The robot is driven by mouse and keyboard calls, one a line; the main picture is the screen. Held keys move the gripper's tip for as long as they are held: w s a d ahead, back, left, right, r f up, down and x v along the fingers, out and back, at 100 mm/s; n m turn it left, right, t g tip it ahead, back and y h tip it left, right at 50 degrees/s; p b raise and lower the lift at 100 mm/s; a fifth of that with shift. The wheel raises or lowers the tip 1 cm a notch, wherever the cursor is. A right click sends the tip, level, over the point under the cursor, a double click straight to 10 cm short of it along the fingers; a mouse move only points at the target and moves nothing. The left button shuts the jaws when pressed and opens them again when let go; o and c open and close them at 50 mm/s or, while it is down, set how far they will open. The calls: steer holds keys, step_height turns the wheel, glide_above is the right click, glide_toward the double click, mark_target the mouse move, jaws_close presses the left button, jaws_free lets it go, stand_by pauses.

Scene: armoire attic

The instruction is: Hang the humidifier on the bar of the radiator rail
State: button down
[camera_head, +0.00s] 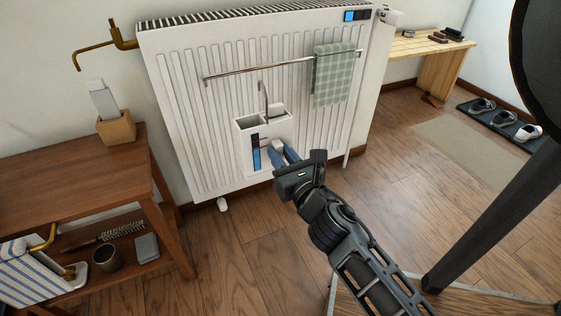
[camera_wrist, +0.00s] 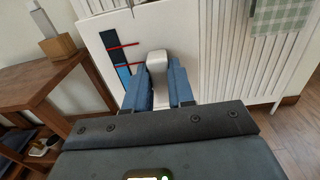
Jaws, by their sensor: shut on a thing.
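The humidifier (camera_head: 246,147) is a white open-topped box with a blue level strip and red marks on its front. It is upright before the radiator, below the chrome bar (camera_head: 235,72) of the rail. A thin grey hook piece (camera_head: 263,98) rises from its back, its top close under the bar; I cannot tell whether they touch. My gripper (camera_head: 283,151) is shut on the white knob on the humidifier's front. In the wrist view, the blue fingers (camera_wrist: 160,88) flank this knob (camera_wrist: 157,64), and the humidifier's front (camera_wrist: 182,38) fills the area behind.
A checked green towel (camera_head: 333,75) hangs on the bar's right part. The white radiator (camera_head: 180,120) stands against the wall. A wooden shelf table (camera_head: 75,180) is at left, a bench (camera_head: 440,62) at back right. A dark round object (camera_head: 540,50) blocks the upper right.

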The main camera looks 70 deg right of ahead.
steer(key=shift+s+d, duration=0.15)
steer(key=shift+d, duration=0.2)
steer(key=shift+w+d+r, duration=0.1)
steer(key=shift+w+d, duration=0.1)
steer(key=shift+d, duration=0.05)
steer(key=f+p+x, duration=0.2)
steer(key=f+x, duration=0.1)
steer(key=x, duration=1.2)
steer(key=shift+p, duration=0.3)
stand_by(0.8)
steer(key=shift+d, duration=0.15)
